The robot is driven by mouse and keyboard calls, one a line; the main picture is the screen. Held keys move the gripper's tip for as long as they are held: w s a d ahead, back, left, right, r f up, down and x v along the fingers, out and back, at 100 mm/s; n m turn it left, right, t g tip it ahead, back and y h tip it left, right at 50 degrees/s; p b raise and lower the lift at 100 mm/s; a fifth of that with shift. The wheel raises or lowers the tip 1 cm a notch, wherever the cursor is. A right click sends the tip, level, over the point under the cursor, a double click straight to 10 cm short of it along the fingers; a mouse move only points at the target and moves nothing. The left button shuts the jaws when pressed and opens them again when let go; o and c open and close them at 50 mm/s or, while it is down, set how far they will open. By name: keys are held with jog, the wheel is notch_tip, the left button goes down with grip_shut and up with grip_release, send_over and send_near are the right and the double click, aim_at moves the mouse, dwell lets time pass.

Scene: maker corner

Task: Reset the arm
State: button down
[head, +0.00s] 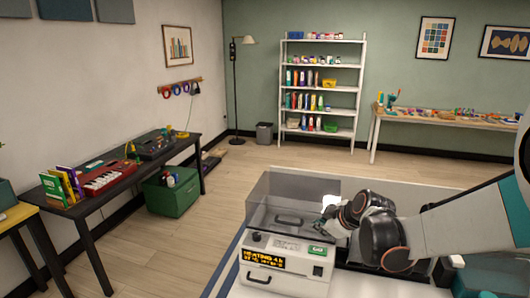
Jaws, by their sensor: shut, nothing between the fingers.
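My arm comes in from the right edge of the head view, and its dark wrist joints hang over the front table. My gripper (325,229) is small in the picture, at the right side of a white machine with a clear smoky lid (288,192). The gripper looks shut and empty. Its fingertips are partly hidden, and I cannot tell whether they touch the machine. The machine's front (285,275) has an amber lit display reading "HEATING", a black knob, a green label and a dark handle.
A dark bench (110,192) with a red keyboard stands along the left wall, with a green bin (172,192) beside it. A white shelf (320,103), a floor lamp (235,90) and a cluttered worktable (445,120) stand at the back. The wooden floor between is mostly clear.

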jog(key=s+r+m+h+b, duration=0.1)
jog(key=s+r+m, duration=0.2)
jog(key=s, duration=0.4)
jog(key=s+r+m+b, duration=0.1)
jog(key=s+r+m, duration=0.2)
jog(key=s, duration=0.5)
jog(key=s+f+m+h, duration=0.1)
jog(key=s+m, duration=0.2)
jog(key=s, duration=0.4)
jog(key=s+d+f+m+g+h+b, duration=0.1)
jog(key=s+m, duration=0.2)
jog(key=s, duration=0.5)
jog(key=shift+f, duration=0.25)
